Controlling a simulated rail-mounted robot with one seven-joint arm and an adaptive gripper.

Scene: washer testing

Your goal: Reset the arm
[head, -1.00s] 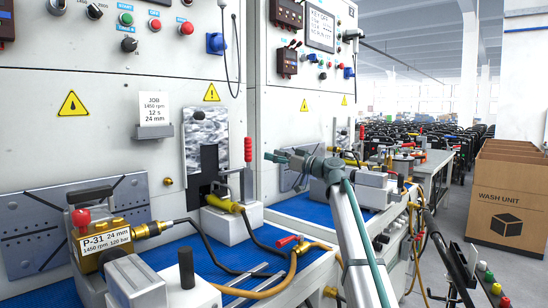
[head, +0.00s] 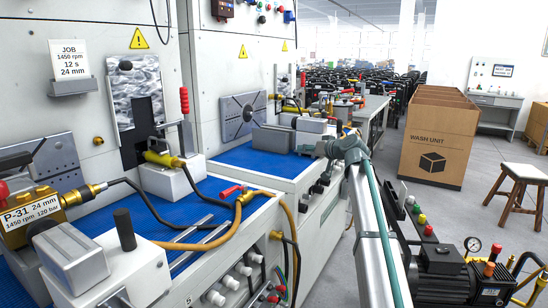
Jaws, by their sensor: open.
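My arm (head: 372,230) rises from the bottom of the head view as a pale tube with a teal cable. It ends in a grey-green joint (head: 350,150) in front of the second test bench. My gripper's fingers cannot be made out; the gripper seems hidden behind this joint. On the nearer bench, a brass pump (head: 32,212) labelled P-31, 24 mm, stands at the left. A black hose with a yellow-ended fitting (head: 163,158) rests on a white block. The job card (head: 70,62) reads 1450 rpm, 12 s, 24 mm.
The second bench's blue mat (head: 245,155) lies beyond the near one. A brown WASH UNIT carton (head: 436,145), a stool (head: 518,190) and a black motor unit (head: 455,270) stand to the right. The grey floor between them is clear.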

